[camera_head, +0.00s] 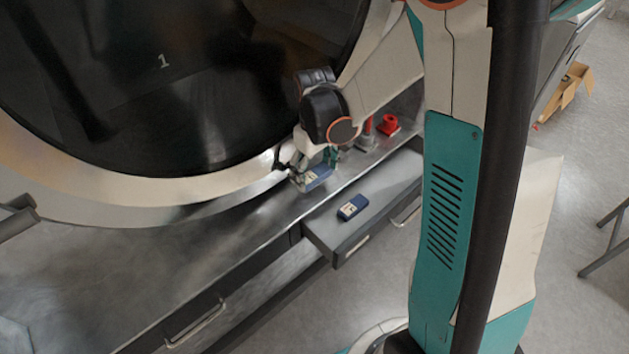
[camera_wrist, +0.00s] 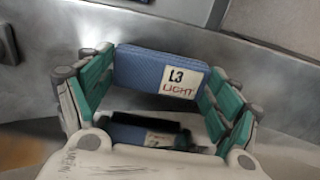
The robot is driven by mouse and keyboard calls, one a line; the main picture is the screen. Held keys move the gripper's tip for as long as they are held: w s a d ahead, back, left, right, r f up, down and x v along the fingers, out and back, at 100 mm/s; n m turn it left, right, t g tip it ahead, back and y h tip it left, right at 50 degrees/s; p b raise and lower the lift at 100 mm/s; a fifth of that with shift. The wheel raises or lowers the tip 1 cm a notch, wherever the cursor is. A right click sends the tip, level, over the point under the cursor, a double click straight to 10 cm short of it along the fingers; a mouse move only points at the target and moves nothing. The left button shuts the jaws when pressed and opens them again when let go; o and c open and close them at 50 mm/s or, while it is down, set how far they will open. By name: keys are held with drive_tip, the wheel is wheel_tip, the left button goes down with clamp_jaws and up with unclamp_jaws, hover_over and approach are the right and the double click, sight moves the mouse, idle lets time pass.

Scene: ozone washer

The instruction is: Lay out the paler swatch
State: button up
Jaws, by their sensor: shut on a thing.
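A blue swatch with a white label reading L3 LIGHT (camera_wrist: 150,66) is between the green fingers of my gripper (camera_wrist: 163,78), which is shut on it. In the head view the same swatch (camera_head: 319,177) is at or just above the steel ledge in front of the washer; I cannot tell whether it touches. My gripper (camera_head: 312,167) reaches it from above. A darker blue swatch with a white label (camera_head: 352,207) lies in the open drawer (camera_head: 340,240); its text is too small to read. A dark labelled shape below the held swatch in the wrist view looks like its reflection.
The washer's large round dark door (camera_head: 180,90), marked 1, rises behind the ledge. A red block (camera_head: 388,124) and a red post (camera_head: 367,132) stand to the right of my gripper. The ledge to the left (camera_head: 200,245) is clear. A cardboard box (camera_head: 568,92) is on the floor.

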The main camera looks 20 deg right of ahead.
sight(314, 173)
drive_tip(key=shift+f+b, duration=0.5)
drive_tip(key=shift+f, duration=1.25)
drive_tip(key=shift+f, duration=0.15)
drive_tip(key=o, duration=1)
